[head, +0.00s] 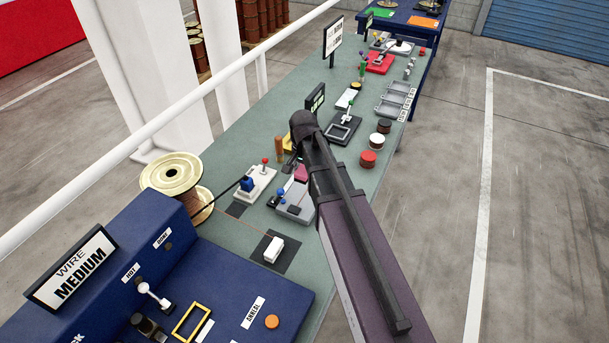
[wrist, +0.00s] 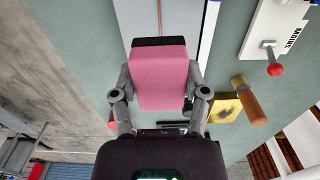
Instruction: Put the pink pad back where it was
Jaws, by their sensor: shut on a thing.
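The pink pad (wrist: 158,78) is between the two fingers of my gripper (wrist: 160,80) in the wrist view, and the fingers are shut on its sides. A black strip shows along the pad's far edge. In the head view a bit of the pink pad (head: 301,172) shows beside my arm, over the bench behind the grey device. My arm hides most of the gripper there. I cannot tell how far the pad is above the bench.
A white base with a red-knobbed lever (head: 262,182) and a grey device (head: 296,203) are close by. A wire spool (head: 171,175) is at left.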

